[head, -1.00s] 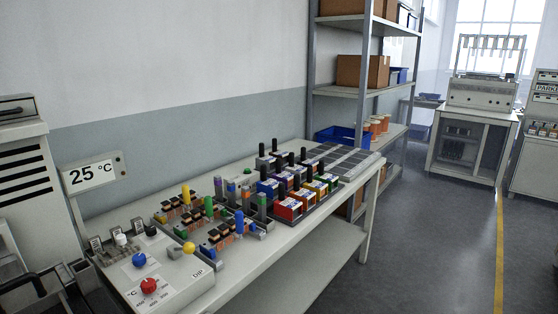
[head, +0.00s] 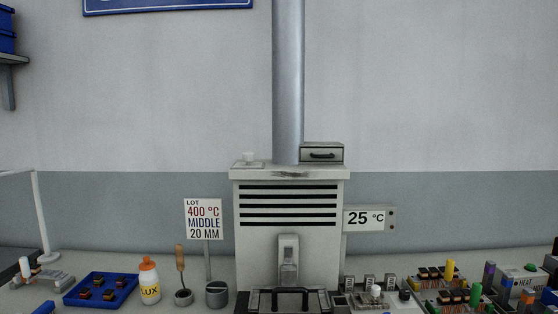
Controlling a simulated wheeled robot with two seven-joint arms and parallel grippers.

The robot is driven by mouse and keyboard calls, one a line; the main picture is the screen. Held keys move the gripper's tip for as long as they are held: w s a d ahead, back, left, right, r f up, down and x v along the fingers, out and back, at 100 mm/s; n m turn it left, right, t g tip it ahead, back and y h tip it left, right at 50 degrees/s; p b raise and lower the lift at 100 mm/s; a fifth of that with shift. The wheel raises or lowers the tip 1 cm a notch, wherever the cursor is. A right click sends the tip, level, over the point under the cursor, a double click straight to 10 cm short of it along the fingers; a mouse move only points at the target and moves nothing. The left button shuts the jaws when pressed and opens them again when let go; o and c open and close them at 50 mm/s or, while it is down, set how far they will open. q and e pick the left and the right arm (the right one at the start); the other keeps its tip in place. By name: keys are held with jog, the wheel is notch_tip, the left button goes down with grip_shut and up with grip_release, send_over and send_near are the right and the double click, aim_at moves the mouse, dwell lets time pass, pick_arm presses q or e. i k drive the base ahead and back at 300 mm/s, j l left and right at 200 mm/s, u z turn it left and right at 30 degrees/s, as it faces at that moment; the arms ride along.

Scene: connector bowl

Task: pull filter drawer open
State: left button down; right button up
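A small grey box-like drawer (head: 322,154) with a dark front handle sits on top of the right side of a pale vented cabinet (head: 290,205). It looks closed, and its label cannot be read. A second dark handle (head: 290,293) stands at the cabinet's foot, partly cut by the lower frame edge. Neither of my grippers shows in the head view.
A metal duct (head: 288,80) rises from the cabinet top. A LUX bottle (head: 149,281) and blue tray (head: 101,289) are left; connector racks (head: 445,290) are right.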

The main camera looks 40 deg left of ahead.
aim_at(308, 153)
jog(key=u, duration=0.95)
